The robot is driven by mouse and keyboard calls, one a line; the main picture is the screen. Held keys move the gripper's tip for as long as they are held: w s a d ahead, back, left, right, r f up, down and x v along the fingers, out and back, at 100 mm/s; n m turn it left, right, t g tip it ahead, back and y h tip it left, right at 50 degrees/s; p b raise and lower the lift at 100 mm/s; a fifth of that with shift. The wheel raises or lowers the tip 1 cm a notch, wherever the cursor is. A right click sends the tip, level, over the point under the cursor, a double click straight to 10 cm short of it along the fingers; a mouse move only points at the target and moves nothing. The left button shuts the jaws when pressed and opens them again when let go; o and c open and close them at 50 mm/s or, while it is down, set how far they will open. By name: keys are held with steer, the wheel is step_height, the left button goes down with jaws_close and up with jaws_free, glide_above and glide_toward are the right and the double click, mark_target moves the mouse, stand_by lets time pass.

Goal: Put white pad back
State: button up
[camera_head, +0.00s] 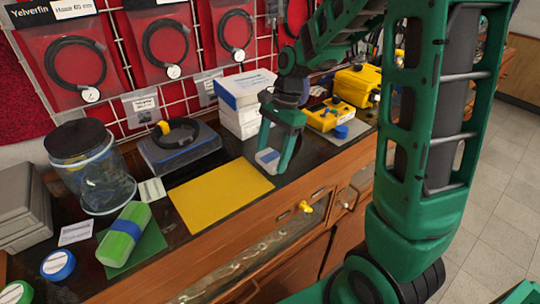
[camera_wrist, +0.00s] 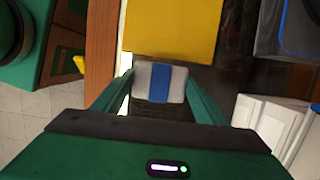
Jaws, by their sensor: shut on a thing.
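The white pad (camera_wrist: 145,80), with a blue band across its middle, sits between the fingers of my gripper (camera_wrist: 160,95) in the wrist view. My gripper (camera_head: 280,155) is shut on the pad, which also shows as a small pale shape (camera_head: 267,156) in the head view. The gripper is over the dark countertop, just right of the yellow mat (camera_head: 220,194). In the wrist view the yellow mat (camera_wrist: 172,28) lies just beyond the pad. A green pad with a blue band (camera_head: 125,235) rests on a green mat (camera_head: 150,252) at the left.
A clear jar with a black lid (camera_head: 92,170) and a grey case with a coiled cable (camera_head: 180,150) stand behind the mats. White boxes (camera_head: 240,115) stand behind my gripper. Yellow devices (camera_head: 330,113) are to the right. The yellow mat is bare.

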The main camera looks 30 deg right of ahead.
steer(key=shift+f, duration=0.35)
steer(key=o, duration=1.1)
steer(key=shift+f, duration=0.1)
steer(key=v, duration=1.2)
steer(key=shift+s, duration=0.1)
steer(key=s+d+f+n+h, duration=0.1)
steer(key=s+d+n, duration=0.2)
steer(key=s, duration=0.5)
steer(key=s+d+f+n+h, duration=0.1)
steer(key=s+d+f+n, duration=0.1)
steer(key=s, duration=0.7)
steer(key=s+d+f+n+h, duration=0.1)
steer(key=s+d+n, duration=0.3)
steer(key=s, duration=0.4)
steer(key=shift+s+d+f+t, duration=0.2)
steer(key=shift+d+f+t, duration=0.1)
steer(key=shift+d+f, duration=0.4)
steer(key=shift+r, duration=0.1)
